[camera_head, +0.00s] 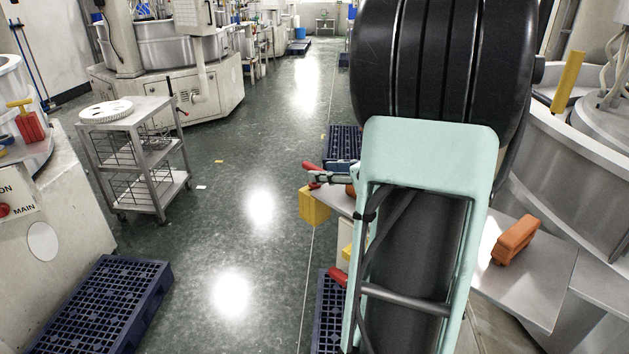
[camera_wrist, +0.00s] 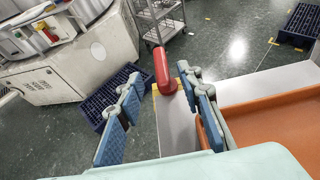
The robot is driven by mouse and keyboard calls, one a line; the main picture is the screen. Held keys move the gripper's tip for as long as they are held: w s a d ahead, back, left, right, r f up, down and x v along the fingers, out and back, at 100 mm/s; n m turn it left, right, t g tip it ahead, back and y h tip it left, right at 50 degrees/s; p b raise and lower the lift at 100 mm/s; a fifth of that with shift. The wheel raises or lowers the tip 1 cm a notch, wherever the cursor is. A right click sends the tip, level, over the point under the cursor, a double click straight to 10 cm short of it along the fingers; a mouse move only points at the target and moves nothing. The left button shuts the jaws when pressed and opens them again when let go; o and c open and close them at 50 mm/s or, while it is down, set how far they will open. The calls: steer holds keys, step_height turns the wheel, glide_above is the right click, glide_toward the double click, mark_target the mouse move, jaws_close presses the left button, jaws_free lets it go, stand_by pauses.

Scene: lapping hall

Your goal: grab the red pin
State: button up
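The red pin (camera_wrist: 163,70) shows in the wrist view as a rounded red upright piece at the far end of a pale grey surface. My gripper (camera_wrist: 159,84) is open, its two blue-padded fingers spread wide. The pin appears between the fingertips, closer to the right finger; I cannot tell whether it touches. In the head view my gripper (camera_head: 325,176) is left of my arm, over the table edge, with red parts of what looks like the pin (camera_head: 309,166) beside it. My arm hides much of the table there.
An orange tray (camera_wrist: 285,110) lies right of the fingers. An orange block (camera_head: 515,240) sits on the grey table at right. A dark blue pallet (camera_head: 105,300) lies on the floor at left, near a grey cart (camera_head: 128,106). The middle aisle floor is clear.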

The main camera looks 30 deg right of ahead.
mark_target(315, 166)
steer(key=x, duration=0.4)
steer(key=shift+w+d, duration=0.1)
steer(key=shift+w, duration=0.35)
jaws_close()
